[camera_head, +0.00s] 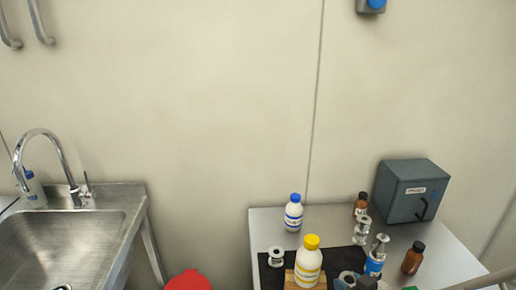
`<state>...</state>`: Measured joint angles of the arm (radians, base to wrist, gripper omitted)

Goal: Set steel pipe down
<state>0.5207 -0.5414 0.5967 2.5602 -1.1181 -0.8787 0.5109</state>
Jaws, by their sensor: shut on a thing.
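Several short, shiny flanged metal pieces are at the bench. One (277,257) is at the left on a black mat (268,274). Another (362,230) stands at the back, near a brown bottle. A third (380,245) shows just above a blue-labelled container (373,265); I cannot tell whether it rests on it. Which of them is the steel pipe, if any, is unclear. A pale bar (484,281) crosses the lower right corner, and its ends are cut off. My gripper is not recognisable in this view, so what it holds is hidden.
A white bottle with a blue cap (293,213), a yellow-capped bottle (308,264), brown bottles (413,258) and a grey box (412,191) crowd the bench (455,262). Dark grey parts (346,280) sit at the lower edge. A sink (70,245) and red lid (188,281) are left.

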